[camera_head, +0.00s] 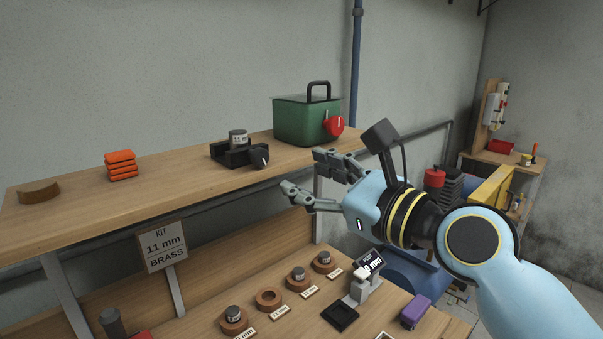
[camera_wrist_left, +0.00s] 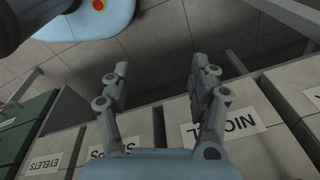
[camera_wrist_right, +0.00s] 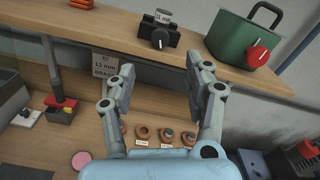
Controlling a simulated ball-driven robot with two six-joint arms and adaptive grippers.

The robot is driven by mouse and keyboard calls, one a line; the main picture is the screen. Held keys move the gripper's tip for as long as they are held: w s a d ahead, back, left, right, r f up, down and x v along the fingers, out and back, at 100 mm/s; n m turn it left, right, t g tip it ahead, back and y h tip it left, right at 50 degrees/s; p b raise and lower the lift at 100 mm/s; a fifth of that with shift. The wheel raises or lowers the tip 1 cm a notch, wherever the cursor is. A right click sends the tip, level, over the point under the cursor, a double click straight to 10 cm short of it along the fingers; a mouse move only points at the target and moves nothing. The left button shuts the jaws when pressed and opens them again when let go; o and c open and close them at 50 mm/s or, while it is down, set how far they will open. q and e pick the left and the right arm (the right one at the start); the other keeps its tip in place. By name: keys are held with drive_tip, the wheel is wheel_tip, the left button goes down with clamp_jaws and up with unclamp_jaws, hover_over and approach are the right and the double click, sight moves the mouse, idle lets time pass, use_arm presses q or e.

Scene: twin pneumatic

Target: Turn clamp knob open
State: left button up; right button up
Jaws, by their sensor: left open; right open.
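A black clamp (camera_head: 236,154) with a small dark knob (camera_head: 260,157) on its front stands on the upper wooden shelf. A labelled 11 mm cylinder (camera_head: 238,138) sits in the clamp. In the right wrist view the knob (camera_wrist_right: 160,39) has a pale mark and shows beyond the fingertips. My right gripper (camera_head: 303,174) is open and empty, in front of the shelf, to the right of the knob and apart from it. My left gripper (camera_wrist_left: 162,68) is open and empty over labelled bins in the left wrist view; it is outside the head view.
A green box (camera_head: 297,121) with a red knob (camera_head: 333,126) stands on the shelf right of the clamp. Orange blocks (camera_head: 121,165) lie farther left. A hanging KIT sign (camera_head: 162,246) and several rings and cylinders are below. The shelf between the blocks and clamp is clear.

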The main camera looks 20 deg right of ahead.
sight(263, 157)
drive_tip(key=w+a+m, duration=0.1)
drive_tip(key=w, duration=0.2)
drive_tip(key=w+a+m, duration=0.1)
drive_tip(key=w+a, duration=0.1)
drive_tip(key=w, duration=0.2)
drive_tip(key=w+a+m, duration=0.1)
drive_tip(key=w, duration=0.2)
drive_tip(key=shift+w+a+m+p, duration=0.15)
drive_tip(key=shift+w+m+p, duration=0.15)
drive_tip(key=shift+w+m, duration=0.1)
